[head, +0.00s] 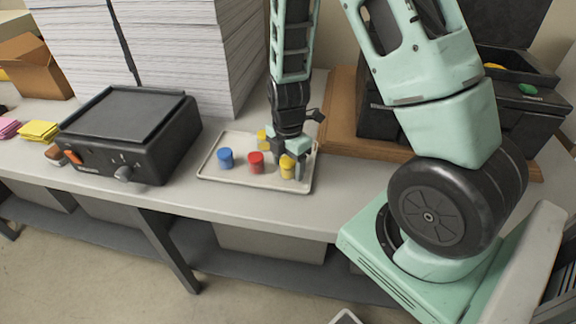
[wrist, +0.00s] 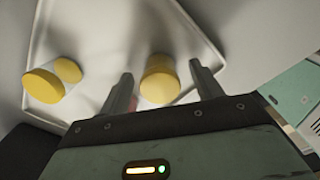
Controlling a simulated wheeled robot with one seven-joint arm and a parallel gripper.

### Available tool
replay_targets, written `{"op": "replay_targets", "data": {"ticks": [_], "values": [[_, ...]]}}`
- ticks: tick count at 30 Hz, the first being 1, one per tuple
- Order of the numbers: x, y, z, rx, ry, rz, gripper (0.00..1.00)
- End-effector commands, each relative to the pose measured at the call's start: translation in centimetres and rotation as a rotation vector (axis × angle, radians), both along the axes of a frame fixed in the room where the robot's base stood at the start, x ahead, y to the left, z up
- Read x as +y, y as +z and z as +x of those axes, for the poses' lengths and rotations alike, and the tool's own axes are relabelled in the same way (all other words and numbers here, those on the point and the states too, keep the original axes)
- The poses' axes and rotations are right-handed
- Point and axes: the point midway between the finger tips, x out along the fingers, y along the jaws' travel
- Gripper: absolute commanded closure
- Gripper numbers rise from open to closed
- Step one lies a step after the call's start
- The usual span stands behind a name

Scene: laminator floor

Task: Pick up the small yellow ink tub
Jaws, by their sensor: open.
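A small yellow ink tub (head: 287,169) stands near the right end of a pale tray. In the wrist view the yellow tub (wrist: 160,82) shows between my two fingers, with a gap on each side. My gripper (head: 289,160) is open, pointing down around this tub; its fingers (wrist: 162,72) also show in the wrist view. In the wrist view, a yellow-and-white tub (wrist: 45,85) lies left of my fingers.
The tray (head: 215,175) also holds a blue tub (head: 225,158) and a red tub (head: 256,162). A black laminator (head: 130,130) stands to the left, a tall paper stack (head: 180,60) behind. A brown board (head: 340,110) and black machine (head: 515,110) are at right.

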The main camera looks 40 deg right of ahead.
Motion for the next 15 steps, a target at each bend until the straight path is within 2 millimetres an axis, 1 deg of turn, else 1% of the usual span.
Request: {"op": "replay_targets", "data": {"ticks": [7,8,9,11,12,13,15], "values": [[0.01,-0.12,0.02,0.000,0.001,0.000,0.35],[0.00,-0.12,0.02,0.000,0.001,0.000,0.43],[0.01,-0.11,0.02,0.000,0.001,0.000,0.55],[0.01,-0.11,0.01,0.000,0.001,0.000,0.71],[0.01,-0.10,0.01,0.000,0.001,0.000,0.82],[0.01,-0.10,0.02,0.000,0.001,0.000,0.84],[0.01,-0.09,0.02,-0.001,0.001,0.000,0.84]]}}
